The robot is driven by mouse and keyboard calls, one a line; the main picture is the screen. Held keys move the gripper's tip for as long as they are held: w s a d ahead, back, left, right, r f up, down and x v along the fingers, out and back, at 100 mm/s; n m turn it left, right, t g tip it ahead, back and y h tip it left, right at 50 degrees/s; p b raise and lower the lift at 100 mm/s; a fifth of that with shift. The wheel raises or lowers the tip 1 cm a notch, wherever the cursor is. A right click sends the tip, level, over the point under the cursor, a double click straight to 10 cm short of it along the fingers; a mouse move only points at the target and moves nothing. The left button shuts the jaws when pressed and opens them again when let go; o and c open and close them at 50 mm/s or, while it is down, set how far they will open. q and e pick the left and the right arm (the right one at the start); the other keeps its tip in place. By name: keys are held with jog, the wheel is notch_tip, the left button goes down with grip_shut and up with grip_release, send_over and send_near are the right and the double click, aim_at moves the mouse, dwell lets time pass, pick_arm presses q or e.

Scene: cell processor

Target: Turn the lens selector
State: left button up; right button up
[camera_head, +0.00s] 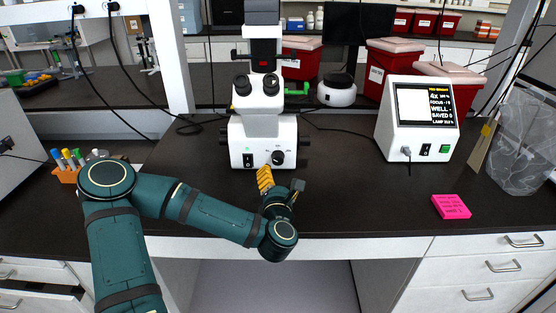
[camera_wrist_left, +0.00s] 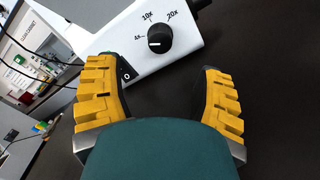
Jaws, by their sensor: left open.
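The lens selector (camera_head: 279,157) is a round black knob on the front of the white microscope base (camera_head: 262,128). In the left wrist view the knob (camera_wrist_left: 159,40) has marks 4x, 10x and 20x around it, and its white pointer line seems to face the 4x mark. My left gripper (camera_head: 266,178) has yellow fingers and is just in front of the microscope base, a little below and left of the knob. In the wrist view the gripper (camera_wrist_left: 163,72) is open and empty, with the knob beyond the fingertips and apart from them. My right gripper is not in view.
A white display unit (camera_head: 418,117) reading 4x stands at the right. A pink note pad (camera_head: 451,206) lies on the dark bench. Red bins (camera_head: 398,62) stand behind. An orange holder with markers (camera_head: 68,174) is at the left.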

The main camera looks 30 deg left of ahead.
aim_at(278, 161)
pick_arm(q)
jog(key=b+x, duration=0.1)
jog(key=x, duration=0.8)
jog(key=shift+w+a, duration=0.25)
grip_shut()
